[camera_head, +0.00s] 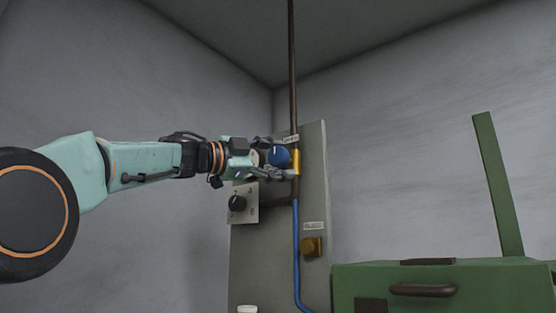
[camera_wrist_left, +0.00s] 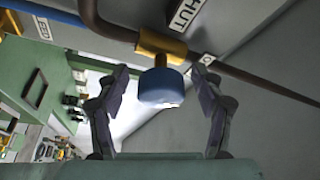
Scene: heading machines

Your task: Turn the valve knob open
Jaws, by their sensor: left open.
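The blue valve knob (camera_head: 279,156) sits on a yellow valve body (camera_head: 296,161) on the pipe at the grey panel. My left gripper (camera_head: 277,157) is open in front of it, with the knob between its fingers in the head view. In the left wrist view the knob (camera_wrist_left: 160,88) stands between the two spread fingers of the gripper (camera_wrist_left: 162,90), with a gap on each side. A label reading "SHUT" (camera_wrist_left: 186,14) is beside the valve. My right gripper is not in view.
A black rotary switch (camera_head: 237,203) is on a plate below my left gripper. A blue hose (camera_head: 297,245) runs down the panel (camera_head: 313,200). A green machine (camera_head: 440,285) stands at right.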

